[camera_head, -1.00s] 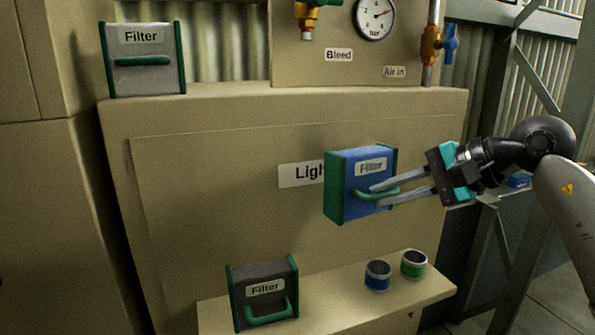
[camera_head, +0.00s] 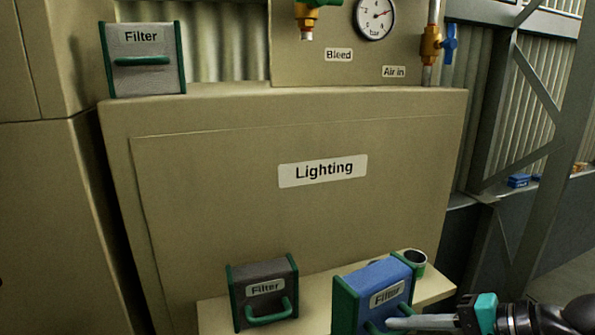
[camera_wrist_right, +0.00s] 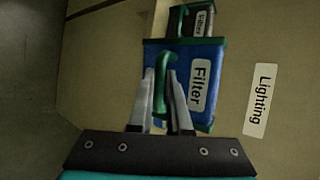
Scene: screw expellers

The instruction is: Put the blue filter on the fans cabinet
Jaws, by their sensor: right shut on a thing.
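The blue filter (camera_head: 374,292) has green side plates, a green handle and a "Filter" label. In the head view it is low at the front, in front of the small shelf of the Lighting cabinet. My right gripper (camera_head: 392,324) is shut on its green handle, which also shows between the fingers in the right wrist view (camera_wrist_right: 161,85). I cannot tell whether the filter touches the shelf. No cabinet labelled for fans shows in these frames. My left gripper is not in view.
The Lighting cabinet (camera_head: 220,220) carries a grey filter (camera_head: 145,75) on top. A dark filter (camera_head: 264,270) stands on the shelf (camera_head: 213,315), left of the blue one. A green-banded cup (camera_head: 416,262) stands partly hidden. A gauge (camera_head: 375,17) and valves are above.

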